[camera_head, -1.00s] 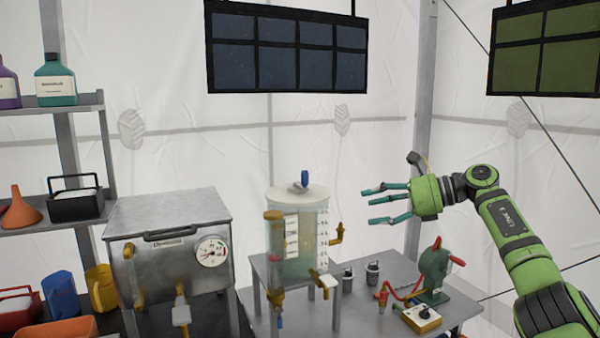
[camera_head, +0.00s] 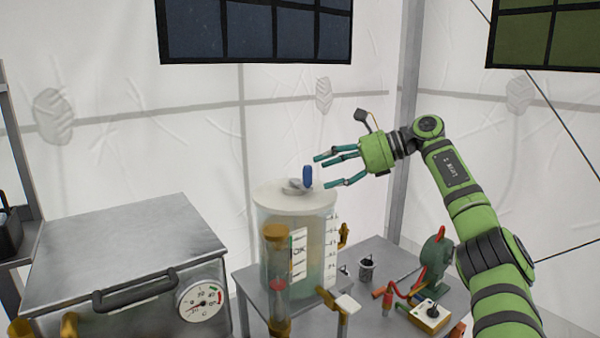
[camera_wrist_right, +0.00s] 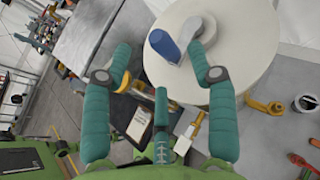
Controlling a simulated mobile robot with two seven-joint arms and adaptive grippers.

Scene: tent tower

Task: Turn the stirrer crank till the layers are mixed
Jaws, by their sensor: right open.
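The stirrer crank shows a blue upright handle (camera_head: 307,175) on a grey arm (camera_head: 294,187) atop the round white lid (camera_head: 275,196) of a clear tank (camera_head: 310,248). The tank holds greenish liquid; clear separate layers are hard to make out. My right gripper (camera_head: 322,171) is open, its teal fingers pointing left, close to the right of the handle. In the right wrist view the blue handle (camera_wrist_right: 164,45) lies ahead of the spread fingers (camera_wrist_right: 160,62), with nothing between them. The left gripper is not in view.
A steel box with a gauge (camera_head: 202,300) stands left of the tank. A glass column (camera_head: 278,280) and a brass tap (camera_head: 342,303) are at the tank's front. A green pump (camera_head: 436,258), a yellow box (camera_head: 430,317) and a small canister (camera_head: 366,268) share the table.

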